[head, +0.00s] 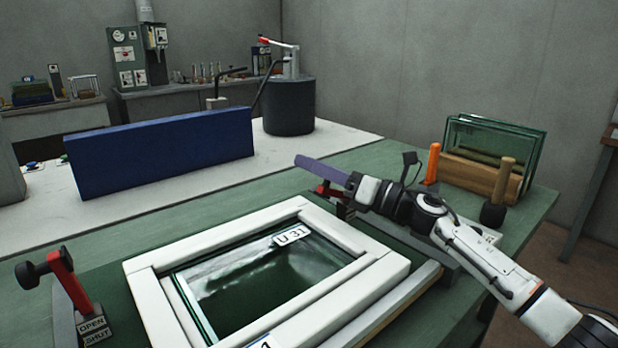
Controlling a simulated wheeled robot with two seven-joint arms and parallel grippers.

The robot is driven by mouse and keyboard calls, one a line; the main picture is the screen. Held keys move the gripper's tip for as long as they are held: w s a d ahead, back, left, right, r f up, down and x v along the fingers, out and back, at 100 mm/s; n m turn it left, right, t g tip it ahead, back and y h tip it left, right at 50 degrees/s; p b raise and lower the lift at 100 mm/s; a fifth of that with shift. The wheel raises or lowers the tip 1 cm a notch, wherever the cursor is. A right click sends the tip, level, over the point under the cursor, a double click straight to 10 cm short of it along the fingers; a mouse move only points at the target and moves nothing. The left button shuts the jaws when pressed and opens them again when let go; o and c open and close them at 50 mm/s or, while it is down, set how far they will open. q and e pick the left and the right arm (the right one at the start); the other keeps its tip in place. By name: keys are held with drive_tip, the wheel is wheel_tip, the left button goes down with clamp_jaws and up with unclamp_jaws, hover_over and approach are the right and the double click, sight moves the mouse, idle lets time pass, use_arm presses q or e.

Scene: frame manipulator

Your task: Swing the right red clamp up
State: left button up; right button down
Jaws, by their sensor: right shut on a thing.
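The right red clamp (328,191) is at the far right corner of the white frame (382,274). Only a short red part of it shows, low beside my right gripper; its handle is hidden. My right gripper (312,168) reaches in from the lower right, with its purple fingers over the clamp. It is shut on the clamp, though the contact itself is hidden. The left red clamp (68,278) stands raised and slightly tilted at the left, with a black knob and an OPEN/SHUT label. My left gripper is not in view.
A glass pane labelled U 31 (291,236) lies inside the frame. Behind my right arm are an orange post (433,163), a wooden rack (478,178) of glass panes and a wooden-handled tool (504,180). A blue panel (160,152) and a dark drum (290,106) stand further back.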

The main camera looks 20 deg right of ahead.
drive_tip(key=shift+w+d+r+m+t, duration=0.2)
drive_tip(key=shift+d+r+m+t, duration=0.25)
drive_tip(key=shift+m, duration=0.35)
drive_tip(key=shift+d+f, duration=0.1)
drive_tip(key=c, duration=1.5)
unclamp_jaws()
drive_tip(key=shift+o, duration=0.2)
drive_tip(key=b+v, duration=0.2)
drive_tip(key=v, duration=0.8)
